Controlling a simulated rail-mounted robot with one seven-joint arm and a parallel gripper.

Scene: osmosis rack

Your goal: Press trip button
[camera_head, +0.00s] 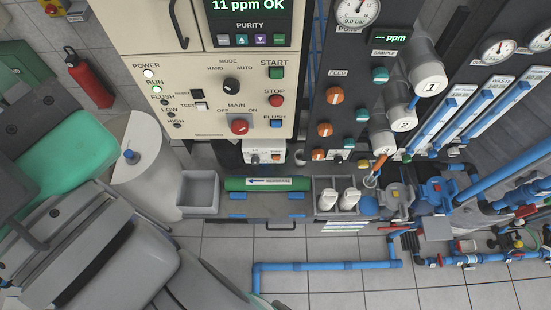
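I see no button with a readable trip label. A small white box (264,152) sits below the cream control panel (200,50); it has tiny coloured parts, too small to read. On the panel are a red STOP button (275,101), a green START button (276,72), a blue FLUSH button (276,123) and a red MAIN knob (239,127). The POWER and RUN lamps are lit, and the display (248,8) reads 11 ppm OK. My arm's grey and green links fill the left side; my gripper is not in view.
A dark panel with orange and teal knobs (335,96) and gauges stands to the right. Below are a grey bin (199,191), a green cylinder (266,184) and blue pipes (330,266). A white tank (150,160) and red extinguisher (89,78) are left. Tiled floor shows in front.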

